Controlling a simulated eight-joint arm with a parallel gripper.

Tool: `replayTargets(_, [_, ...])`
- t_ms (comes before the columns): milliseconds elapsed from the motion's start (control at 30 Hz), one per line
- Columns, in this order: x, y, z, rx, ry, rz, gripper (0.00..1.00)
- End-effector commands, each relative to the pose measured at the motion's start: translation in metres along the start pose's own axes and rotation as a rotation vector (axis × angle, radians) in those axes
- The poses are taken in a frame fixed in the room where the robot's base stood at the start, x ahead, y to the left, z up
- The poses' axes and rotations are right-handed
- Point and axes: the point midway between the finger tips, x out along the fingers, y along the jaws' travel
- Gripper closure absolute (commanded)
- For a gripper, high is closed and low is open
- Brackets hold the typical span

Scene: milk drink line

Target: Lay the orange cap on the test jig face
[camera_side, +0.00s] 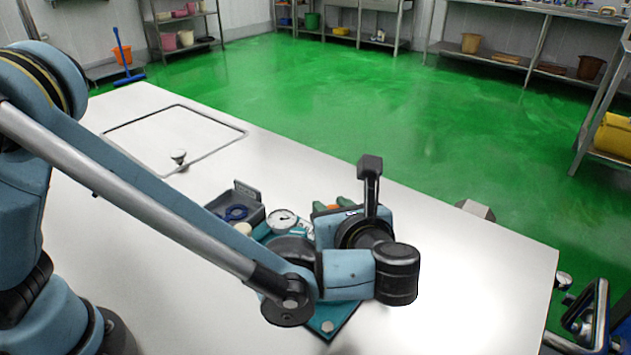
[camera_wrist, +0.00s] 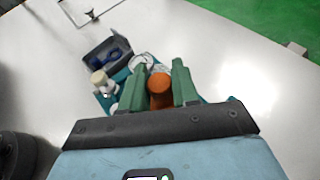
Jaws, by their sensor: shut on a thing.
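My gripper (camera_wrist: 158,78) has green fingers shut on the orange cap (camera_wrist: 160,90), which sits between them in the wrist view. In the side view only a little orange and green shows behind my wrist. Below is the test jig, a teal base (camera_side: 335,322) with a round white dial gauge (camera_side: 283,219). The gauge shows in part behind the fingers in the wrist view (camera_wrist: 143,61). The jig face is mostly hidden by my wrist and fingers, and I cannot tell whether the cap touches it.
A grey bin (camera_side: 250,193) holding blue rings (camera_side: 236,212) stands left of the gauge. A small knob (camera_side: 179,156) sits by a square outline on the white table (camera_side: 480,290). The table's right part is clear.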

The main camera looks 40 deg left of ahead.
Motion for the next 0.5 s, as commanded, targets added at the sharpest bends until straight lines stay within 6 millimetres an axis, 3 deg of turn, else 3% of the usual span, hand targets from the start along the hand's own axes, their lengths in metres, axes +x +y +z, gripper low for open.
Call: replayTargets(500, [0.019, 0.0, -0.043, 0.0, 0.0, 0.0, 1.0])
